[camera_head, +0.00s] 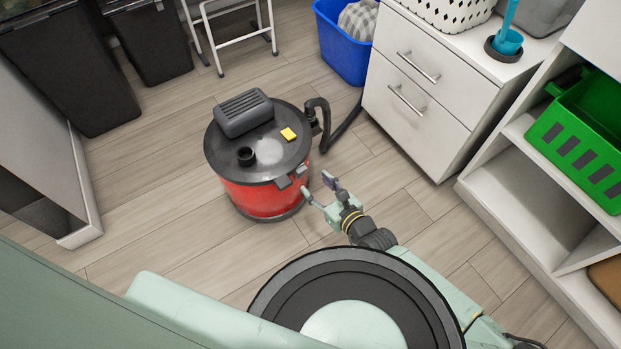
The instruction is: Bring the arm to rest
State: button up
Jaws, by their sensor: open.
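My gripper (318,188) is open and empty, at the end of my pale green arm (427,283). Its two fingers point up and left toward a red and black canister vacuum (262,197) on the wooden floor. The fingertips are close to the right side of the vacuum's red body; I cannot tell whether they touch it. The arm is stretched out low over the floor, bent at a dark wrist section (372,235). The vacuum has a grey handle on top, a yellow patch on its lid and a black hose at its right.
A white drawer cabinet (425,95) stands at the right. White shelves (515,190) with a green crate (585,140) are further right. A blue bin (345,45) and a white step stool (235,30) stand behind. Dark bins (70,70) are at the upper left. Floor left of the vacuum is clear.

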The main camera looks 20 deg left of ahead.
jog(key=shift+v, duration=0.75)
